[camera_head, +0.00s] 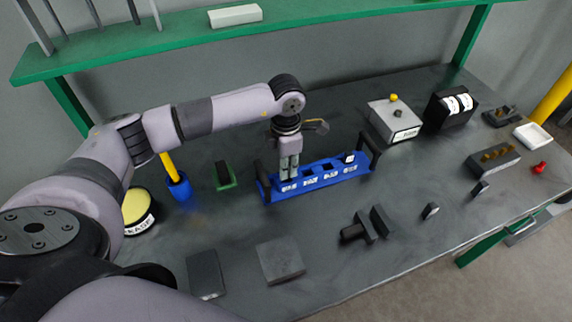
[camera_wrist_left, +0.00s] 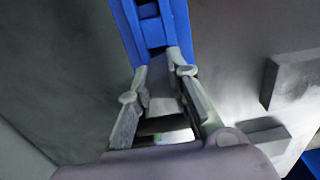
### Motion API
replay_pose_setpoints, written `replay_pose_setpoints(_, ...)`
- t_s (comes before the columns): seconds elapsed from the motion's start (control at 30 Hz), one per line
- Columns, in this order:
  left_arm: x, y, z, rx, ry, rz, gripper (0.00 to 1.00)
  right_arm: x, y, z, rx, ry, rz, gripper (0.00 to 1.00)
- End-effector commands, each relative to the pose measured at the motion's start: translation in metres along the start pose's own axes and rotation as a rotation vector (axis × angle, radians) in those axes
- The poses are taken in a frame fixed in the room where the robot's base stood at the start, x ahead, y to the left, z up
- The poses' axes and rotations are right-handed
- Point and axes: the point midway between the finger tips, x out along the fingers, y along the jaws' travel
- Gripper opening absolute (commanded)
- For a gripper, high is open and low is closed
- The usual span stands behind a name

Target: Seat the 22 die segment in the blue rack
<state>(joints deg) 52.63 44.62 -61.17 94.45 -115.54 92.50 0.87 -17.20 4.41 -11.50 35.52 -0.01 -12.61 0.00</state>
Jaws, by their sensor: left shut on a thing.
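The blue rack (camera_head: 320,183) stands mid-bench, with a row of white labels along its front and black uprights at its ends. It also shows in the left wrist view (camera_wrist_left: 128,28) as two blue rails with dark slots between. My left gripper (camera_head: 289,172) points down over the rack's left part. In the left wrist view my left gripper (camera_wrist_left: 163,72) is shut on a grey block, the die segment (camera_wrist_left: 163,97), at the rack's near end. Its number and whether it touches a slot cannot be told. A small white-faced piece (camera_head: 349,157) is at the rack's right end.
A grey box (camera_head: 394,122) with a yellow knob and a black unit (camera_head: 450,110) stand right of the rack. A blue cup (camera_head: 178,186) and a green holder (camera_head: 224,177) stand left. Dark blocks (camera_head: 281,260) lie in front. A green shelf (camera_head: 170,42) hangs behind.

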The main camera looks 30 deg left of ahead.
Motion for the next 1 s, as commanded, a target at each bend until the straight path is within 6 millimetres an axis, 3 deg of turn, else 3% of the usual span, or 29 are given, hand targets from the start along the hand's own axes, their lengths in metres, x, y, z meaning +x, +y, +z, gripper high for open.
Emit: replay_pose_setpoints(1.0,0.006,0.0001,0.0003,0.0,-0.001,0.0,0.0,0.0098,0.004,0.0012,-0.001,0.0,0.005,0.4)
